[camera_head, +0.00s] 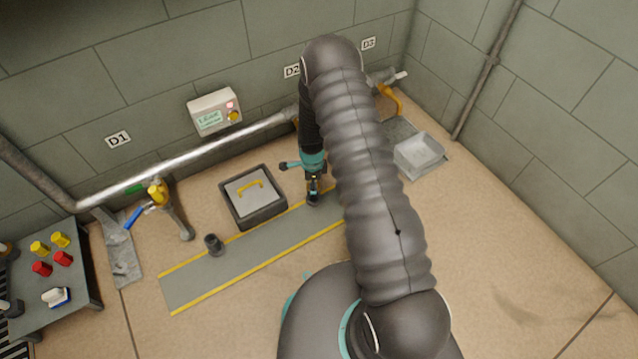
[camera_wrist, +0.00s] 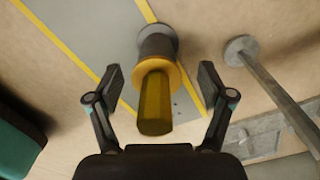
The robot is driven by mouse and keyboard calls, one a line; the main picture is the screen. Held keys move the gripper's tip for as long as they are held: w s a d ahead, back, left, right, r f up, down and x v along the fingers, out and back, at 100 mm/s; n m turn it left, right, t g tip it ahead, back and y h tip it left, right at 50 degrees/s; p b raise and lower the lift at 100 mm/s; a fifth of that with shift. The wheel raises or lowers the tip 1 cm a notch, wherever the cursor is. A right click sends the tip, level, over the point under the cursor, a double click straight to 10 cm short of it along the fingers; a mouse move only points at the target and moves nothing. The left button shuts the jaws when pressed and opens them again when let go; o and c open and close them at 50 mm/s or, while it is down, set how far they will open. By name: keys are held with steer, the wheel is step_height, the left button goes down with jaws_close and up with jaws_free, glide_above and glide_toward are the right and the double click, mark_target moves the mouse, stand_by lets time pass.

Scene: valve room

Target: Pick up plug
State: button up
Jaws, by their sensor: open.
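A yellow plug (camera_wrist: 155,102) with a wide orange-yellow collar shows in the wrist view. Its far end meets a round grey piece (camera_wrist: 157,42) on the grey floor strip; I cannot tell how they are joined. My gripper (camera_wrist: 158,85) is open, with one finger on each side of the plug and a visible gap on both sides. In the head view my gripper (camera_head: 314,188) points down over the strip, and the grey piece (camera_head: 313,200) shows just below it. The plug is mostly hidden there by the gripper.
A dark grey stub (camera_head: 213,244) stands on the yellow-edged strip (camera_head: 230,262). A lidded box (camera_head: 262,209) is left of my gripper. A pipe (camera_head: 185,160) runs along the wall behind. A table (camera_head: 65,300) with red and yellow pieces stands far left.

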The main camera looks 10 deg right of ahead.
steer(key=shift+f, duration=0.2)
steer(key=c, duration=1.3)
steer(key=shift+w, duration=0.1)
steer(key=shift+r, duration=0.15)
